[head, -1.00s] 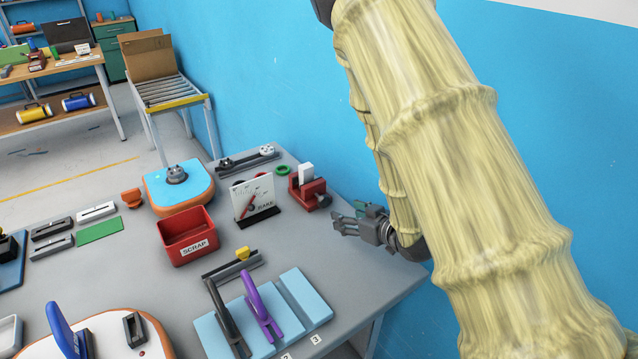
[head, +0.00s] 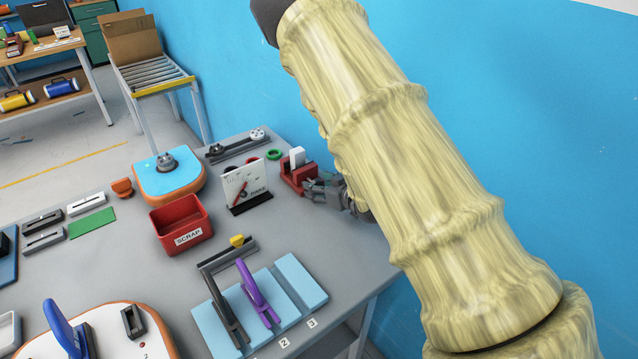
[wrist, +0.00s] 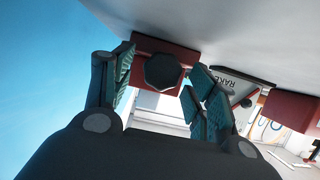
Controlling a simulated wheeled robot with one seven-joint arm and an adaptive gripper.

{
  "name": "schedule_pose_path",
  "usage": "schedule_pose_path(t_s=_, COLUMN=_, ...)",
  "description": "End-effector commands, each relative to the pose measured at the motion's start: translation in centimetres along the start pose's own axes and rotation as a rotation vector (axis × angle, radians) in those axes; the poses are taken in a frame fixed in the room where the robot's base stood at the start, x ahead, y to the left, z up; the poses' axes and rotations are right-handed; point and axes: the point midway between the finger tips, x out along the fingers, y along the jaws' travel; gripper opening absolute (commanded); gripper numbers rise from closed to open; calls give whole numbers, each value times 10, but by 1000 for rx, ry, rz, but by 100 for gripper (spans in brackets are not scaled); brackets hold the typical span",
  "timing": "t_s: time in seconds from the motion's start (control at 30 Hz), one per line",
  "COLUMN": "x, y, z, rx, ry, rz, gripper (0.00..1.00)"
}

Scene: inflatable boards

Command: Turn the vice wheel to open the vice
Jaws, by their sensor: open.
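The red vice (head: 292,180) stands near the table's far right edge in the head view, with a white block (head: 297,156) upright in it. My gripper (head: 316,187) is at the vice's right side and hides its wheel there. In the wrist view, the dark, many-sided vice wheel (wrist: 163,72) sits in front of the vice's red body (wrist: 142,46). My open gripper (wrist: 160,80) has its teal-padded fingers on either side of the wheel. I see gaps between the fingers and the wheel; contact cannot be told.
A white gauge plate (head: 240,184) on a black base stands just left of the vice, with a green ring (head: 274,154) behind. The red scrap bin (head: 180,216) is further left. The blue wall (head: 480,120) lies close on the right. Bare grey table (head: 320,240) is in front.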

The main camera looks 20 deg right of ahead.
Motion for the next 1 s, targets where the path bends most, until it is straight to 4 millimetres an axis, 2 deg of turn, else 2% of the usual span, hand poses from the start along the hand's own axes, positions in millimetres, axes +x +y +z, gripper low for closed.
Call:
schedule_pose_path(t_s=0.13, x=9, y=0, z=-1, rx=-1, ry=0, rz=-2, gripper=57)
schedule_pose_path(t_s=0.4, x=10, y=0, z=0, rx=0, ry=0, rz=-1, gripper=57)
schedule_pose_path(t_s=0.47, x=10, y=0, z=0, rx=0, ry=0, rz=-1, gripper=50)
schedule_pose_path(t_s=0.67, x=10, y=0, z=0, rx=0, ry=0, rz=-1, gripper=14)
schedule_pose_path(t_s=1.0, x=11, y=-1, z=2, rx=-58, ry=1, rz=23, gripper=12)
